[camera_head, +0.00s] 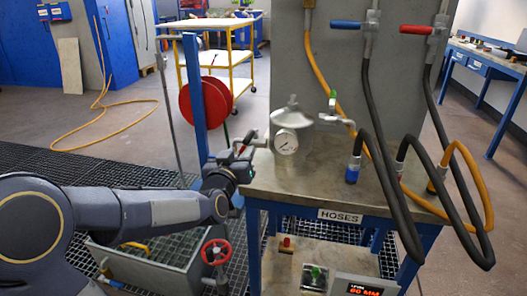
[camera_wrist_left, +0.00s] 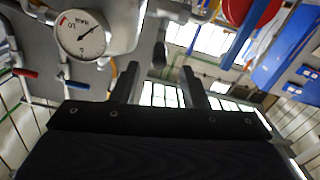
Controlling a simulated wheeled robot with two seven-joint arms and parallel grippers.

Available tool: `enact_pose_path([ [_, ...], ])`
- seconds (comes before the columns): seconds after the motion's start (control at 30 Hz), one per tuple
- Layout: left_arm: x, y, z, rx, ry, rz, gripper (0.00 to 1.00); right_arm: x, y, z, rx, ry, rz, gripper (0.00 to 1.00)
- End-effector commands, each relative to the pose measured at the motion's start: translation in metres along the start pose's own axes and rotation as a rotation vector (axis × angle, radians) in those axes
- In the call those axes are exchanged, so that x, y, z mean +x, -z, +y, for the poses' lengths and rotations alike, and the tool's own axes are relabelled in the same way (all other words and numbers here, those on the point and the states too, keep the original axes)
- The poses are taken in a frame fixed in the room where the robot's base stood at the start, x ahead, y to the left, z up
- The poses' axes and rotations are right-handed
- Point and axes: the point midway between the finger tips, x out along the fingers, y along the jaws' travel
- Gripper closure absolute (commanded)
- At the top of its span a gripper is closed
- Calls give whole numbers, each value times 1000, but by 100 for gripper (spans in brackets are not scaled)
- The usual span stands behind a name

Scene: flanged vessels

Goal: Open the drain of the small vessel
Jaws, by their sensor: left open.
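The small vessel (camera_head: 292,125) is a grey metal pot with a clamped lid, standing on the workbench in the head view. A round dial gauge (camera_head: 286,141) is on its front, and it also shows at the upper left of the left wrist view (camera_wrist_left: 82,35). A pipe with a small red-marked handle (camera_head: 246,142) is on the vessel's left side; I cannot tell its setting. My left gripper (camera_head: 240,165) is beside this pipe, just left of the vessel. My right gripper is not in view.
The bench (camera_head: 262,184) carries a HOSES label (camera_head: 340,215). Black hoses (camera_head: 390,185) and a yellow hose (camera_head: 478,190) hang over its right side. A red handwheel (camera_head: 215,251) sits by a grey tank (camera_head: 150,265) below. A red reel (camera_head: 205,102) stands behind my left gripper.

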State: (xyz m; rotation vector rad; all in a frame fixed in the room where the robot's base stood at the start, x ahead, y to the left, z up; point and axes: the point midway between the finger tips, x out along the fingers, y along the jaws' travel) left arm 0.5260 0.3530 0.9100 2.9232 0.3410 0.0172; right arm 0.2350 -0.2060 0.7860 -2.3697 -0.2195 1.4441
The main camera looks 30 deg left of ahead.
Motion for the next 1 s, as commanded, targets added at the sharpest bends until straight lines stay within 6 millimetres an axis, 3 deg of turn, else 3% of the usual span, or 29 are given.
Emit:
enact_pose_path([
  [0.5,69,2,-1,3,3,11,60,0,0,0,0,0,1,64],
  [0.9,78,3,-1,2,3,11,60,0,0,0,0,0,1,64],
  [1.0,78,3,-1,2,3,11,73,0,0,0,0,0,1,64],
])
